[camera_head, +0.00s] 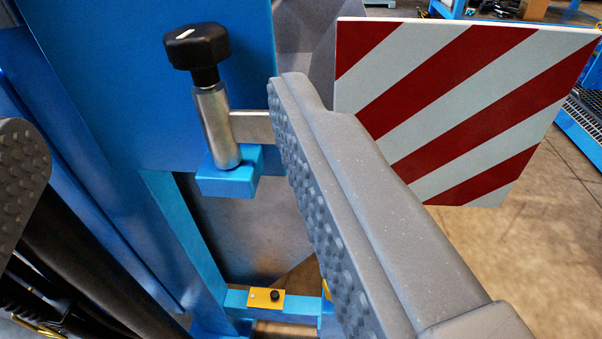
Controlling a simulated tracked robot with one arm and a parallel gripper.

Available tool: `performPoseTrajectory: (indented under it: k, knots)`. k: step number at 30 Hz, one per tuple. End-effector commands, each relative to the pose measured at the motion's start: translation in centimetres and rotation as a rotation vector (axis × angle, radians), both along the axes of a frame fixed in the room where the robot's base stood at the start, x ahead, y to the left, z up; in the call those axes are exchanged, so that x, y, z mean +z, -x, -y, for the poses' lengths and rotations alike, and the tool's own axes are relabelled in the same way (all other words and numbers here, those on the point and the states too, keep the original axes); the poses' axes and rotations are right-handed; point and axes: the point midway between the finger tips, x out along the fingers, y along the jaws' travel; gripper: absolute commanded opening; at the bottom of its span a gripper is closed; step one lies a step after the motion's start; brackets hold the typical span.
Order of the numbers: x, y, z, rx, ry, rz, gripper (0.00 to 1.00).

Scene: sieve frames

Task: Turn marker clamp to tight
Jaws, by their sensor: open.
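The marker clamp has a black knob (197,47) with a white line on its top. The knob sits on a metal cylinder (217,128) that stands in a small blue block (229,178). A flat metal bar (250,126) runs from the cylinder to the right, behind my right finger. The red and white striped marker board (465,110) is at the upper right, partly covered by that finger. My gripper (155,112) is open, with one grey studded finger at the left edge and one right of the clamp. The knob shows between them, and neither finger visibly touches it.
A blue frame panel (110,80) stands behind and left of the clamp. Concrete floor (545,260) shows at the right, with blue equipment beyond.

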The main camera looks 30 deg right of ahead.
Motion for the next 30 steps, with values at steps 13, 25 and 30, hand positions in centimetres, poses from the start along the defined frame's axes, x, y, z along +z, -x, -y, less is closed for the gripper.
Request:
performPoseTrajectory:
  k: [13, 25, 30]
  knots:
    - [-1.7, -3.3, 1.4, -0.025, 0.041, -0.016, 0.59]
    - [-1.6, -10.0, 3.5, -0.024, 0.039, -0.013, 0.59]
    - [-1.6, -11.6, 3.9, -0.021, 0.038, -0.016, 0.59]
